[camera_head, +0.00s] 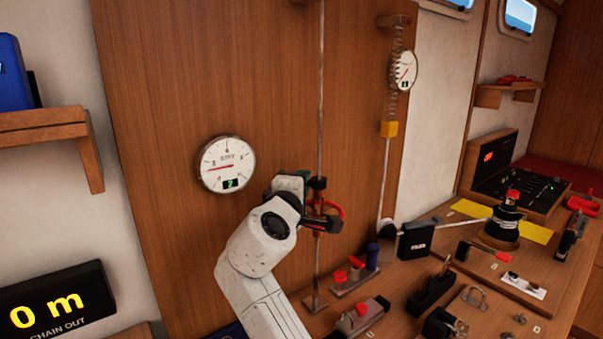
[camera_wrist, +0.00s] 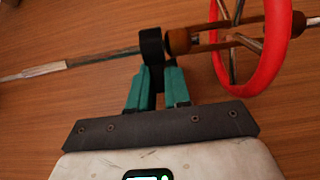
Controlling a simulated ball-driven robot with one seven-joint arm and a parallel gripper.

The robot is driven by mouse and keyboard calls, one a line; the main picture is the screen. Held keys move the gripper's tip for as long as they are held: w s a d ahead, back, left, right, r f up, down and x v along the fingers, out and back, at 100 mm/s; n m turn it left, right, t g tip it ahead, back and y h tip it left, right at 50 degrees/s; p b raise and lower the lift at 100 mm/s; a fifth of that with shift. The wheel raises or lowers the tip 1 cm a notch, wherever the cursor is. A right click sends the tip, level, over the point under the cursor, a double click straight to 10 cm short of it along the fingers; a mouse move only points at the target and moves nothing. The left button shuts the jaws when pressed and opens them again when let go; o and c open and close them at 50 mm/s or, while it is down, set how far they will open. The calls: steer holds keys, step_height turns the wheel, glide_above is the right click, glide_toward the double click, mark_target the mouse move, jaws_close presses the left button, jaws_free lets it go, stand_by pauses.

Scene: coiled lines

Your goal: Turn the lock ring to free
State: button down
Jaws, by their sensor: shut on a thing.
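The lock ring looks to be the black collar (camera_wrist: 151,45) around the thin metal rod (camera_wrist: 100,57); it also shows in the head view (camera_head: 318,183). My gripper (camera_wrist: 157,82) has its two teal fingers closed on the lower part of this collar, one on each side. In the head view my gripper (camera_head: 306,183) reaches the rod from the left. A red handwheel (camera_wrist: 272,45) with metal spokes sits right beside the collar, on a brown turnbuckle body (camera_wrist: 200,38). Any marks on the collar are not readable.
A round gauge (camera_head: 227,164) is on the wooden panel left of my gripper. A spring scale (camera_head: 403,70) hangs to the right. The bench below holds a red-knobbed block (camera_head: 354,272), a black box (camera_head: 418,240), a winch (camera_head: 503,228) and several small fittings.

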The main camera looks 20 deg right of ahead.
mark_target(317, 190)
steer(key=s+n+y+b, duration=0.1)
steer(key=n+y, duration=0.3)
steer(key=y, duration=0.3)
steer(key=s+d+n+y+b, duration=0.1)
steer(key=n+y+b, duration=0.1)
steer(key=n+y, duration=0.3)
steer(key=s+n+y+b, duration=0.1)
steer(key=n+y+b, duration=0.1)
steer(key=n+y, duration=0.3)
steer(key=shift+s+d+f+y, duration=0.2)
steer(key=shift+y, duration=0.7)
steer(key=shift+s+d+f+y, duration=0.15)
steer(key=shift+s+y, duration=0.05)
steer(key=shift+y, duration=0.7)
steer(key=shift+r+g+b, duration=0.1)
steer(key=shift+g+b, duration=0.3)
steer(key=shift+d+r+n+g+y+b, duration=0.1)
steer(key=shift+r+n+g+y+b, duration=0.2)
steer(key=shift+n+y+b, duration=0.45)
steer(key=shift+m, duration=0.25)
steer(key=c, duration=1.2)
jaws_free()
steer(key=shift+o, duration=0.2)
